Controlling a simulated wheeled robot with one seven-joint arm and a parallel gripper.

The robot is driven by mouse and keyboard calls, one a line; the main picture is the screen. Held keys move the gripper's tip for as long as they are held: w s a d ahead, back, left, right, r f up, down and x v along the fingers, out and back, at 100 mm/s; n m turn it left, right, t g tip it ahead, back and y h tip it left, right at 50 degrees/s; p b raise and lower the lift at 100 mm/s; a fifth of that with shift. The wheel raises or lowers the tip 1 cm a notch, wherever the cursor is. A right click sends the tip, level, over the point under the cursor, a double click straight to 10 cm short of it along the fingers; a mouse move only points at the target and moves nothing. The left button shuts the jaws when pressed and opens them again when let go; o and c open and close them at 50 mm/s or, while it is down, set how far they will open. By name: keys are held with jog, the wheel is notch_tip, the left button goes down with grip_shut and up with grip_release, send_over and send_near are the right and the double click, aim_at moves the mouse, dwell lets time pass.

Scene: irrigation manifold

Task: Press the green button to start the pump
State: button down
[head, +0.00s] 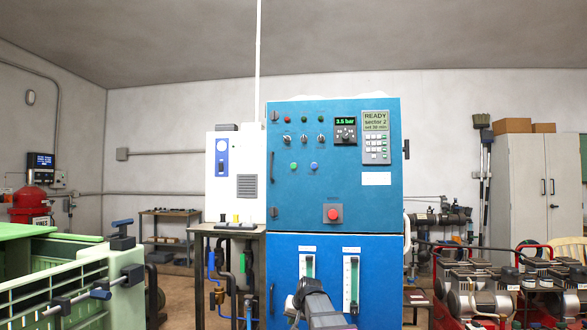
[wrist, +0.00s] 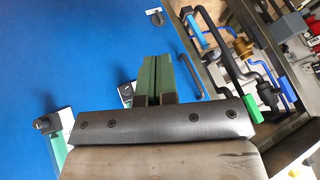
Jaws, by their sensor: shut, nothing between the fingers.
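The green button (head: 293,167) is a small round button on the upper door of the blue control cabinet (head: 290,215), left of a blue button (head: 314,166). It is not visible in the wrist view. My gripper (wrist: 161,75) is shut and empty, its two green fingers together in front of the blue cabinet face (wrist: 70,60). In the head view my arm's end (head: 315,303) is low, in front of the lower door, well below the green button; the fingertips are hard to make out there.
A red button (head: 333,213) sits lower on the upper door. Flow tubes (head: 350,285) are on the lower door. A dark table (head: 199,229) with pipes beneath stands left of the cabinet. A green crate (head: 90,265) is at far left, pumps (head: 480,290) at right.

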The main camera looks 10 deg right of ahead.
aim_at(293, 167)
jog(key=w+r+t+y, duration=0.15)
jog(key=w+r, duration=0.35)
jog(key=r, duration=0.9)
jog(key=w+r+t+y, duration=0.1)
jog(key=w+r+t, duration=0.25)
jog(key=r, duration=1.05)
notch_tip(293, 167, up, 28)
jog(key=t+y, duration=0.2)
jog(key=t, duration=0.1)
jog(key=shift+s+m, duration=0.25)
jog(key=shift+m, duration=0.05)
jog(key=shift+w+d, duration=0.1)
jog(key=shift+w+d+f, duration=0.1)
jog(key=shift+w+d, duration=0.35)
jog(key=shift+w, duration=0.9)
jog(key=shift+w+d+r, duration=0.1)
jog(key=shift+w+d, duration=0.35)
jog(key=shift+w, duration=0.95)
jog(key=shift+w+d+f, duration=0.1)
jog(key=shift+w+d, duration=0.35)
jog(key=shift+w, duration=0.9)
jog(key=shift+w, duration=0.1)
jog(key=shift+w+d, duration=0.15)
jog(key=shift+w, duration=0.15)
